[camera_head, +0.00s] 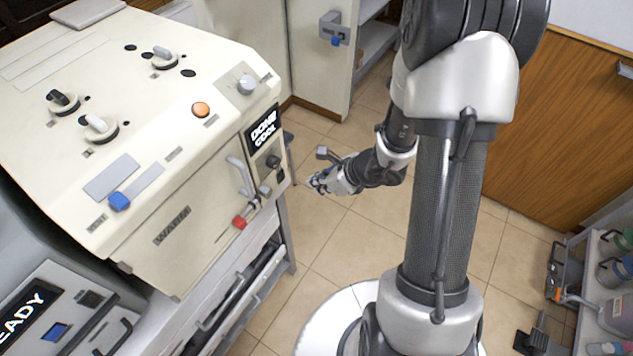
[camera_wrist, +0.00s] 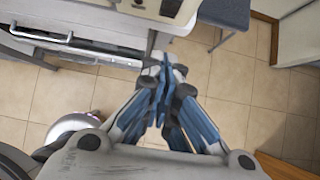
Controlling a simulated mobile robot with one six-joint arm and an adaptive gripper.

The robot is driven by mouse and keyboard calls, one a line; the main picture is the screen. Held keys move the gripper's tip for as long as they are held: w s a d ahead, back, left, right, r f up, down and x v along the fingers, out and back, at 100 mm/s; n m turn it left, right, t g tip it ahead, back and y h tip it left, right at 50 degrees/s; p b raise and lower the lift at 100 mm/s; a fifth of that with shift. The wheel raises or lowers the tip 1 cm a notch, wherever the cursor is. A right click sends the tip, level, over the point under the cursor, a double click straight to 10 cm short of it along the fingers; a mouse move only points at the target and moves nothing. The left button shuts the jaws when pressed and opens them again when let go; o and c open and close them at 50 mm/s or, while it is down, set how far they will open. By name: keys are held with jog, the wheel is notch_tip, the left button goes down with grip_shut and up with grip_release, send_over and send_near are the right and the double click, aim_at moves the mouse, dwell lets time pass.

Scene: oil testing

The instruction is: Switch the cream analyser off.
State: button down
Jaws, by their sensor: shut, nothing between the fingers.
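The cream analyser (camera_head: 140,120) stands at the left in the head view. Its small black screen (camera_head: 263,131) reads "DONE COOL". I cannot tell which control is the power switch. My gripper (camera_head: 316,182) is shut and empty, in free air right of the analyser's front. It also shows in the wrist view (camera_wrist: 168,66).
A grey machine reading "READY" (camera_head: 50,310) stands at the lower left. A cabinet door with a blue-marked latch box (camera_head: 334,28) stands behind. A shelf (camera_head: 590,240) with bottles is at the right. Tiled floor (camera_head: 330,245) lies open around my gripper.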

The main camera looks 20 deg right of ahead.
aim_at(282, 176)
jog(key=w+a+f+b, duration=0.1)
jog(key=w+a+f, duration=0.4)
jog(key=w+f, duration=0.1)
jog(key=shift+w, duration=0.35)
jog(key=b, duration=0.2)
jog(key=shift+w+a+t+y+b, duration=0.1)
jog(key=shift+w+t+y+b, duration=0.15)
jog(key=shift+t+y+b, duration=0.1)
